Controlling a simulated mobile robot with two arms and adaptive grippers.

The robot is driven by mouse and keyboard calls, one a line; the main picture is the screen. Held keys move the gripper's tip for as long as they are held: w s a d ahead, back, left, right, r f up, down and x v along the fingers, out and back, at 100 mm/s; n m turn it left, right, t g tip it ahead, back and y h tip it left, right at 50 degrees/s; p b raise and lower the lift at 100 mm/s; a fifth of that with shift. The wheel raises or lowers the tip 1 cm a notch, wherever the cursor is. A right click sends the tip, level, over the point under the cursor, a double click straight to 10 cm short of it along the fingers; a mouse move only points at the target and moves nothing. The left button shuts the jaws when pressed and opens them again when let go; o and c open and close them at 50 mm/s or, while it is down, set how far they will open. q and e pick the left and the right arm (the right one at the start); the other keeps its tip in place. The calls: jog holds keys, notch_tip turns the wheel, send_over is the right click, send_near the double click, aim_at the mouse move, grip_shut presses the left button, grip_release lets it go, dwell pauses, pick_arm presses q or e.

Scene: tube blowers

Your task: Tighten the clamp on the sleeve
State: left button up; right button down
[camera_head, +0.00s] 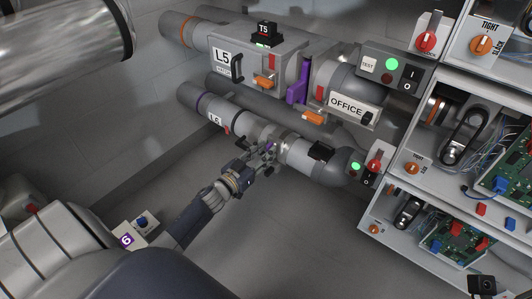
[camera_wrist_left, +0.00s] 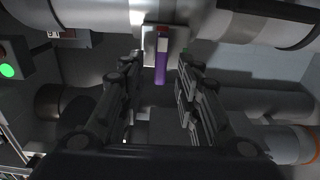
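My left gripper (camera_head: 264,155) is at the lower tube (camera_head: 232,119), the one with the L6 label. In the left wrist view its two fingers stand apart, one on each side of a purple lever (camera_wrist_left: 161,66). The lever hangs from a small bracket with a red and white indicator (camera_wrist_left: 162,38) under the pale tube (camera_wrist_left: 95,14). I cannot tell whether either finger touches the lever. In the head view the gripper mostly hides this lever. Another purple lever (camera_head: 299,83) shows on the upper tube, next to the L5 box. My right gripper is not in view.
The L5 box (camera_head: 250,60) with orange handles hangs above the gripper. A grey control box with a green light (camera_head: 355,166) and red knob stands right of the lower tube. Open electronics shelves (camera_head: 440,190) fill the right side. The floor below the gripper is clear.

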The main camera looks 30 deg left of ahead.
pick_arm(q)
jog(key=shift+w, duration=0.75)
grip_shut()
